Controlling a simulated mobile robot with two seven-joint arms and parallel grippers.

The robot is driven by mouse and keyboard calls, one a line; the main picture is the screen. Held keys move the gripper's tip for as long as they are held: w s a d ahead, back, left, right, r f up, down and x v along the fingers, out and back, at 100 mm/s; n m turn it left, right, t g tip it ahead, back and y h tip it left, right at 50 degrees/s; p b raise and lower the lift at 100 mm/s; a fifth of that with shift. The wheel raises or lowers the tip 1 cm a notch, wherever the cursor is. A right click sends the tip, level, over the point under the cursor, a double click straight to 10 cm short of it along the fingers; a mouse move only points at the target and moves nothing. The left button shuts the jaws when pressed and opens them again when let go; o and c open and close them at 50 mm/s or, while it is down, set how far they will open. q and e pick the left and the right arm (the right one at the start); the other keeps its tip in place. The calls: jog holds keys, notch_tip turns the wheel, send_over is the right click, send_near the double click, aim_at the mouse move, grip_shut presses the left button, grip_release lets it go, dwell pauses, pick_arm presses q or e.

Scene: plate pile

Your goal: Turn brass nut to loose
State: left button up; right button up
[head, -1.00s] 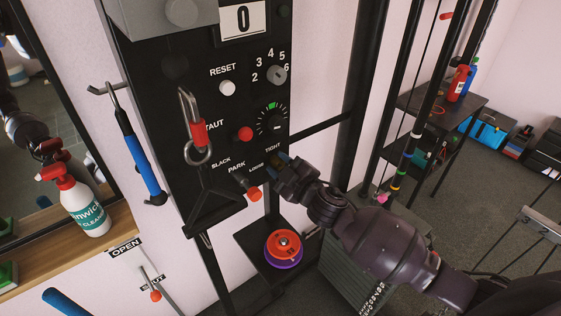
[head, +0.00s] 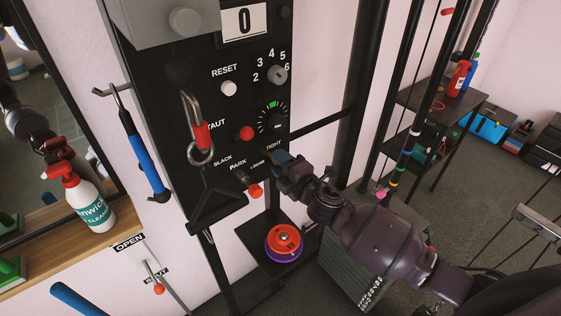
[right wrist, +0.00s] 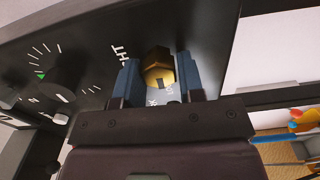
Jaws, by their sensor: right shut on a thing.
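The brass nut (right wrist: 158,68) sits on the black panel between the blue fingers of my right gripper (right wrist: 158,78) in the right wrist view. It is a six-sided brass piece with a dark mark on the face toward the camera. My right gripper (head: 275,158) is shut on it and hides most of it in the head view. The words LOOSE and TIGHT are printed on the panel (head: 215,105) beside the nut. My left gripper is not in view.
A red knob (head: 246,133), a dial (head: 272,119) and a red-tipped PARK lever (head: 255,190) are close to the gripper. Below, red and purple plates (head: 284,241) lie on a black shelf. A blue-handled tool (head: 143,155) hangs at left, near a spray bottle (head: 87,208).

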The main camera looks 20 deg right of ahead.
jog(key=shift+n, duration=0.3)
dwell(0.4)
jog(key=o, duration=0.9)
jog(key=shift+a, duration=0.1)
jog(key=b+v, duration=0.1)
jog(key=v, duration=1)
jog(key=shift+w+a, duration=0.1)
jog(key=shift+a, duration=0.05)
